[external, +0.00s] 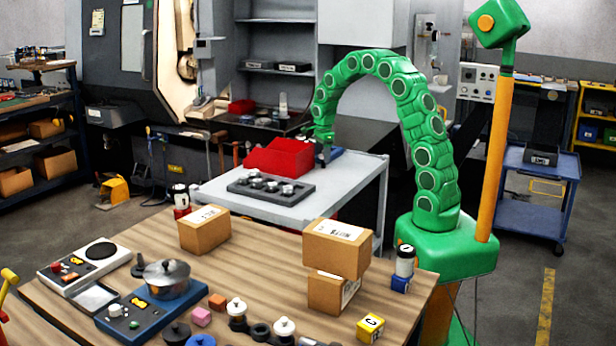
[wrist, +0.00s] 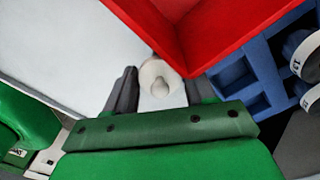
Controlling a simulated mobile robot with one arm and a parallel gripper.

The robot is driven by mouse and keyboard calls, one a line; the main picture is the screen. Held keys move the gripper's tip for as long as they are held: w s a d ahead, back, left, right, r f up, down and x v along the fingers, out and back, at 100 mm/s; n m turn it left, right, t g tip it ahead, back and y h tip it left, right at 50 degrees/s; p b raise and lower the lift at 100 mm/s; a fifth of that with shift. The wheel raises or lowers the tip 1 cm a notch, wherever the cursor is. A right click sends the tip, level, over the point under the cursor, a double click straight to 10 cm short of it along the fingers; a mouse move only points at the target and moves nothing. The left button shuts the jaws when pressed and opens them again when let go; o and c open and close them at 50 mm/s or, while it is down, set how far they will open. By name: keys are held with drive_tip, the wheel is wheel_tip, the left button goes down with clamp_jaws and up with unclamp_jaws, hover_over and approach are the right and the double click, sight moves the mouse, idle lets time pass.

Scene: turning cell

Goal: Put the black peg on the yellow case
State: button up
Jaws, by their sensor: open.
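My gripper (external: 322,150) hangs at the back of the grey-white side table, beside the red bin. In the wrist view my gripper (wrist: 161,84) is open, with its dark fingers on either side of a round off-white piece with a small knob (wrist: 160,87). Contact between them cannot be told. A small yellow block with a white label (external: 370,328), possibly the yellow case, sits at the wooden table's front right. A dark knobbed piece (external: 176,332), possibly the black peg, stands at that table's front edge, far from my gripper.
The red bin (external: 280,157) and a dark tray with several silver pieces (external: 242,187) are on the side table (external: 340,190). A blue compartment rack (wrist: 235,75) is right of my gripper. Cardboard boxes (external: 204,232) (external: 336,246) and a pot (external: 166,280) stand on the wooden table.

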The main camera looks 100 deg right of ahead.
drive_tip(key=shift+f, duration=0.7)
drive_tip(key=c, duration=1)
drive_tip(key=shift+r, duration=0.15)
drive_tip(key=shift+r, duration=0.2)
wheel_tip(320, 180, up, 3)
drive_tip(key=shift+s+a+f, duration=0.1)
drive_tip(key=shift+s+a+r, duration=1.1)
drive_tip(key=shift+a+r, duration=0.5)
drive_tip(key=shift+a, duration=0.4)
drive_tip(key=shift+s+a+r, duration=1.1)
drive_tip(key=shift+a+r, duration=0.5)
drive_tip(key=shift+a, duration=0.4)
drive_tip(key=shift+s+a+r, duration=1.1)
drive_tip(key=shift+a+r, duration=0.5)
drive_tip(key=shift+a, duration=0.4)
